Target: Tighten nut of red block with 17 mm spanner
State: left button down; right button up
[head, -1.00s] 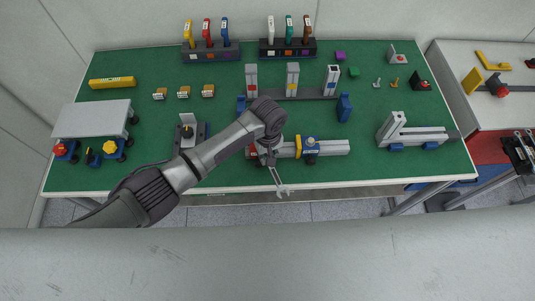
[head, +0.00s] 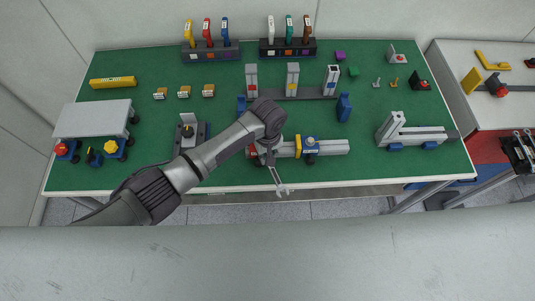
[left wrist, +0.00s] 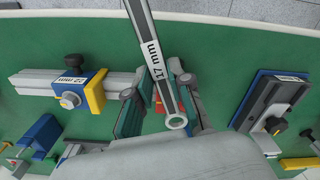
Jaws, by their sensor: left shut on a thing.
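My left gripper (head: 267,158) is shut on a grey spanner (head: 279,184) at the table's front edge, just in front of the grey profile. In the left wrist view the spanner (left wrist: 156,52) lies between the two fingers (left wrist: 158,98), its label reading 17 mm and its ring end toward me. The open end points away from the table, over the front edge. A red block (head: 251,153) on the profile is mostly hidden by my gripper; a sliver of red (left wrist: 159,106) shows behind the spanner in the wrist view. Its nut is hidden. My right gripper is not in view.
A yellow and blue block (left wrist: 95,90) labelled 22 mm sits on the same profile (head: 333,147), right of my gripper. A grey bracket fixture (head: 188,130) stands to the left. An angled profile assembly (head: 420,136) stands to the right. A small side table (head: 500,100) is at far right.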

pick_arm(q)
jog(key=shift+f+b, duration=0.65)
jog(key=shift+f, duration=0.75)
jog(key=a+m, duration=0.2)
jog(key=m, duration=0.1)
jog(key=shift+s+a, duration=0.1)
jog(key=shift+s, duration=0.15)
jog(key=a+m, duration=0.2)
jog(key=m, duration=0.1)
jog(key=a+m, duration=0.1)
jog(key=m, duration=0.1)
jog(key=shift+w+a, duration=0.25)
jog(key=shift+w, duration=0.05)
jog(key=a+m, duration=0.1)
jog(key=w+a+m, duration=0.1)
jog(key=m, duration=0.1)
jog(key=w+a+m, duration=0.1)
jog(key=m, duration=0.1)
jog(key=shift+w+a+m, duration=0.3)
jog(key=shift+w+m, duration=0.1)
jog(key=shift+m, duration=0.35)
jog(key=shift+w+a+m, duration=0.25)
jog(key=shift+w+m, duration=0.15)
jog(key=shift+m, duration=0.35)
